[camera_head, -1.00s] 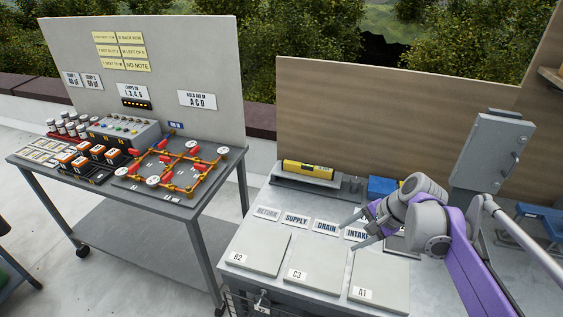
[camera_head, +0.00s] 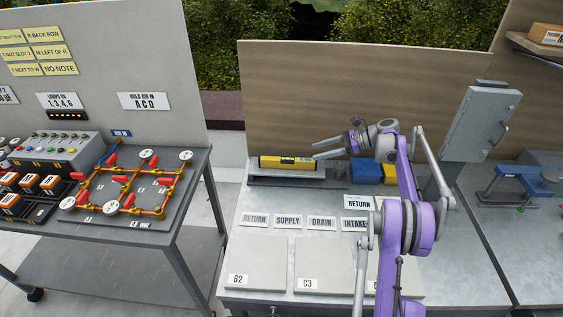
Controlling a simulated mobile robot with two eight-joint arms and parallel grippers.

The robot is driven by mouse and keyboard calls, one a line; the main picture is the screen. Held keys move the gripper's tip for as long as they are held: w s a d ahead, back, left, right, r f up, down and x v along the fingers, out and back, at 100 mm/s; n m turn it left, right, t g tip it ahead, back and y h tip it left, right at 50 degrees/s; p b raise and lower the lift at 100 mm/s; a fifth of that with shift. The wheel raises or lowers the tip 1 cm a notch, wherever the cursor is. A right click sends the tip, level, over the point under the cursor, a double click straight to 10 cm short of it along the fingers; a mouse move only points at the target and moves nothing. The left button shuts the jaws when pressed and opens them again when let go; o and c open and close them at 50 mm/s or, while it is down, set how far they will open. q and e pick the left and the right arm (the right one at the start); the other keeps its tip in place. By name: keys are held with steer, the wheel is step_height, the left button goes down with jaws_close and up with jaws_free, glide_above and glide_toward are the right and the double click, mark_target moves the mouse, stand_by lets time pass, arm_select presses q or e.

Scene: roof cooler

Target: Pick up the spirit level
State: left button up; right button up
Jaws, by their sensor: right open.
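The spirit level (camera_head: 288,162) is a yellow bar with dark markings. It lies on a grey rack (camera_head: 285,181) at the back of the grey bench, in front of the brown panel. My right gripper (camera_head: 318,150) is open and points left, with its fingertips close to the right end of the level. Whether the fingers overlap the level or stay just beside it, I cannot tell. Nothing is held in it. My left gripper is not in view.
The bench (camera_head: 230,225) carries label plates, flat covers marked B2 and C3, and a blue box (camera_head: 364,171) behind my right arm. A grey electrical box (camera_head: 481,123) stands at right. A table with a pipe rig (camera_head: 130,190) is at left.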

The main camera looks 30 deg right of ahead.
mark_target(291, 159)
steer(key=p+x, duration=0.1)
steer(key=x, duration=0.8)
steer(key=shift+a+f, duration=0.25)
steer(key=shift+a, duration=0.1)
jaws_close()
